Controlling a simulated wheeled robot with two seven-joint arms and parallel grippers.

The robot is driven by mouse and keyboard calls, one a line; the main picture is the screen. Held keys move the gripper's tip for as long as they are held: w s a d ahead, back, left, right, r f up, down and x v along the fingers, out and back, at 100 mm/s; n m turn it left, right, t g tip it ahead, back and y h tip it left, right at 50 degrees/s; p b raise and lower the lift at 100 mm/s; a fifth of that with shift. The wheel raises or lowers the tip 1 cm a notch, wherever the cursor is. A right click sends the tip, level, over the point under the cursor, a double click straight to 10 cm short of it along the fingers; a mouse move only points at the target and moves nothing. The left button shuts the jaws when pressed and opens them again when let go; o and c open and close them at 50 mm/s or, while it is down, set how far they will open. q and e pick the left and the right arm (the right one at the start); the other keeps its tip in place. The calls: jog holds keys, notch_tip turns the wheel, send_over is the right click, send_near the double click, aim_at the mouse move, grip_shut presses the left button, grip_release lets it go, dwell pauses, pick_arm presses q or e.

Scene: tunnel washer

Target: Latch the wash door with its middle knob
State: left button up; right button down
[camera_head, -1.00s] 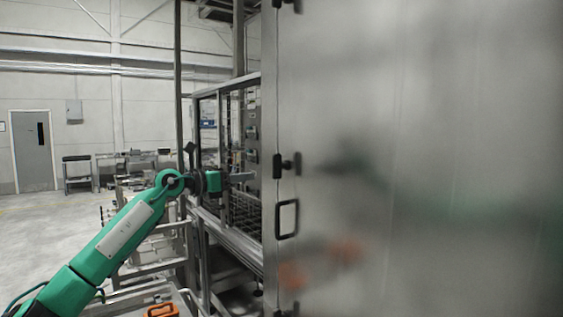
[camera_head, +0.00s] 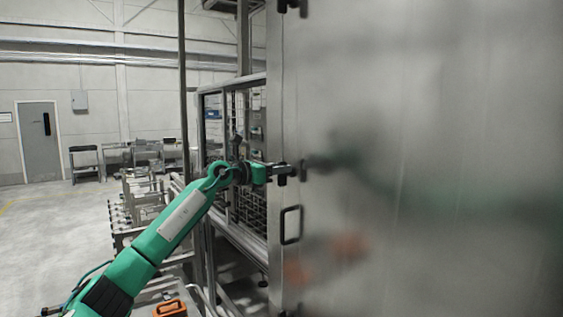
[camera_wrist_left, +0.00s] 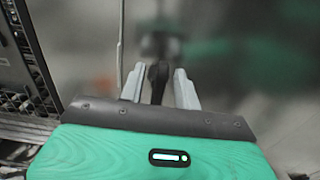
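The wash door (camera_head: 420,110) is a large brushed steel panel filling the right of the head view; it looks flush with its frame. Its middle knob (camera_head: 299,166) is dark and sits at the door's left edge, partly hidden by my left gripper (camera_head: 281,172). In the left wrist view the two pale fingers of my left gripper (camera_wrist_left: 159,85) stand apart, one on each side of the dark knob (camera_wrist_left: 157,76). Gaps show between the knob and the fingers. My right gripper is out of view.
Another dark knob (camera_head: 291,6) is at the top of the door edge, and a black pull handle (camera_head: 291,225) is below the middle one. A metal frame with wire mesh (camera_head: 250,207) stands left of the door. An orange-handled item (camera_head: 170,309) lies low at front.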

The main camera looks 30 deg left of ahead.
pick_arm(q)
jog(key=shift+w+d, duration=0.25)
jog(key=shift+w, duration=0.25)
grip_shut()
